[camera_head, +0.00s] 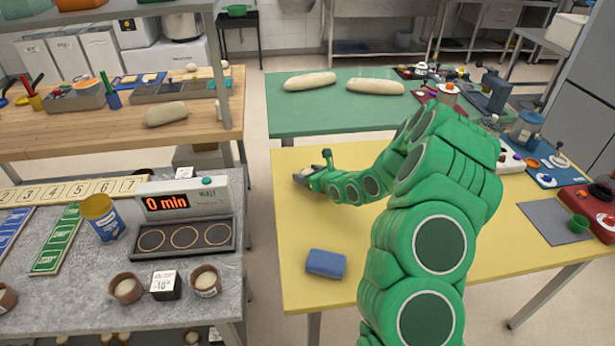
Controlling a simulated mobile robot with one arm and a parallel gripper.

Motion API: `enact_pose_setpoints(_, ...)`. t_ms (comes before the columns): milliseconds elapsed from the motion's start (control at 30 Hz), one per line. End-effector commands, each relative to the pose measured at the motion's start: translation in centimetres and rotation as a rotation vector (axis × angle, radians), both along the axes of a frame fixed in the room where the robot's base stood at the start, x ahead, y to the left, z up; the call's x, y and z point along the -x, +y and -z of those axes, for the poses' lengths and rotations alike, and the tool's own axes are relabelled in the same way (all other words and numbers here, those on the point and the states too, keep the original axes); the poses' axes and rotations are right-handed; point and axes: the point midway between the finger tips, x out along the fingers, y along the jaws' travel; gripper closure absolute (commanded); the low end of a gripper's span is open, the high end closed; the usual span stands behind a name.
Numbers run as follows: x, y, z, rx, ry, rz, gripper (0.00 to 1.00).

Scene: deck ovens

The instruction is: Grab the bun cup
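Round brown cups with pale contents, which look like bun cups, stand on the grey counter at the lower left. One cup (205,281) is right of a small white-faced block, and another cup (125,288) is left of it. A third cup (6,298) is cut by the left edge. I cannot tell which one the task means. My gripper (312,172) is over the yellow table near its left edge, apart from these cups. Its fingers are too small to tell open from shut. I see nothing clearly held.
A blue sponge-like block (326,263) lies on the yellow table (300,222). A timer box (184,200) reading "0 min" and a yellow-blue tin (102,217) stand on the grey counter (215,318). A floor gap separates counter and table. Gadgets crowd the table's right side.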

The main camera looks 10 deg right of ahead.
Motion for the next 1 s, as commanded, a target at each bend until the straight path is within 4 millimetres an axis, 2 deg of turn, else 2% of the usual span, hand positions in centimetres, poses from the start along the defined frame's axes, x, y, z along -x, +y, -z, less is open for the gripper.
enact_pose_setpoints(33, 0.0, 0.0, 0.0, 0.000, 0.000, 0.000, 0.36)
enact_pose_setpoints(200, 0.0, 0.0, 0.0, 0.000, 0.000, 0.000, 0.62)
enact_pose_setpoints(300, 0.0, 0.0, 0.0, 0.000, 0.000, 0.000, 0.74)
enact_pose_setpoints(667, 0.0, 0.0, -0.6, 0.000, -0.001, 0.000, 0.74)
enact_pose_setpoints(900, -0.1, 0.0, -3.3, -0.002, -0.006, 0.001, 0.74)
enact_pose_setpoints(1000, 0.8, -0.2, -4.1, -0.003, -0.001, 0.003, 0.74)
